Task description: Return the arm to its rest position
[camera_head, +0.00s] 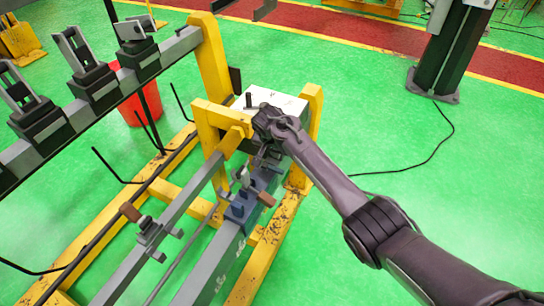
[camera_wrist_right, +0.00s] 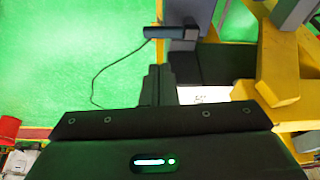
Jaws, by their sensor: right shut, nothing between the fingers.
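My right arm (camera_head: 335,185) reaches in from the lower right of the head view. Its gripper (camera_head: 266,158) is above the grey rail of the yellow frame, in front of the white-topped box (camera_head: 270,101). In the right wrist view the dark fingers of the gripper (camera_wrist_right: 158,85) are together, with nothing seen between them. In the head view the fingertips are small and blend with dark parts below, so I cannot tell whether they touch the rail. My left gripper is not in view.
The yellow frame (camera_head: 262,262) carries grey rails with clamps (camera_head: 241,207) close to the gripper. A rack with several black fixtures (camera_head: 92,82) stands left. A red bin (camera_head: 140,105) is behind it. A dark post (camera_head: 455,45) stands at upper right. Green floor right is clear except a cable.

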